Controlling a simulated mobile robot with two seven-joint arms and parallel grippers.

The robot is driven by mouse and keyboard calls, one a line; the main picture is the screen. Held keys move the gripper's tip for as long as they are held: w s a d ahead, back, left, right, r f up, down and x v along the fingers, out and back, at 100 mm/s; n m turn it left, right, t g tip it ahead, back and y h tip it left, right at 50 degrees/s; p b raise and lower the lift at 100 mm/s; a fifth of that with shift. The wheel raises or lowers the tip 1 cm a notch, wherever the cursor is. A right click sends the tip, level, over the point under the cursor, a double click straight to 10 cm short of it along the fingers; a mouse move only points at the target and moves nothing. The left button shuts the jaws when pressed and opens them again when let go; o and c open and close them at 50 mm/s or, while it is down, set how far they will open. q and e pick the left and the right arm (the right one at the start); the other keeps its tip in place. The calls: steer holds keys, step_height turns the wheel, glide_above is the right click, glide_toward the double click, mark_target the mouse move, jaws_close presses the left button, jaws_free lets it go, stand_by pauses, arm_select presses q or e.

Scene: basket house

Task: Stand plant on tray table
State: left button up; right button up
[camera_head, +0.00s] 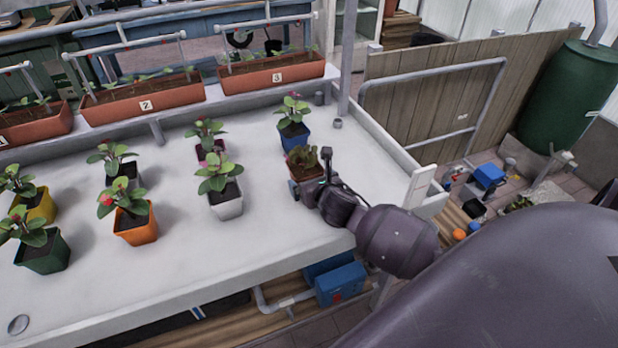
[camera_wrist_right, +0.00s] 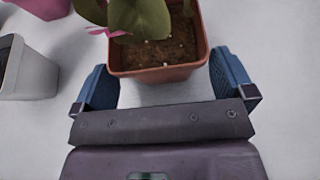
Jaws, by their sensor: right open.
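A potted plant in a brown-red square pot (camera_head: 304,170) stands on the white tray table (camera_head: 270,240) near its right side. My right gripper (camera_head: 308,188) is at this pot, on its near side. In the right wrist view the brown-red pot (camera_wrist_right: 158,72) stands just ahead, between and slightly beyond the two blue fingers of my right gripper (camera_wrist_right: 165,85). The fingers are apart, with a gap visible on each side of the pot. My left gripper is in neither view.
Several other potted plants stand on the table, including a blue pot (camera_head: 292,135) behind, a white pot (camera_head: 226,202) to the left and an orange pot (camera_head: 136,228). Long numbered planters (camera_head: 272,75) line the back edge. The table's front middle is clear.

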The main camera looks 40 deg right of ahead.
steer(key=p+v, duration=0.1)
steer(key=v, duration=0.8)
steer(key=shift+s, duration=0.1)
steer(key=shift+s+a, duration=0.1)
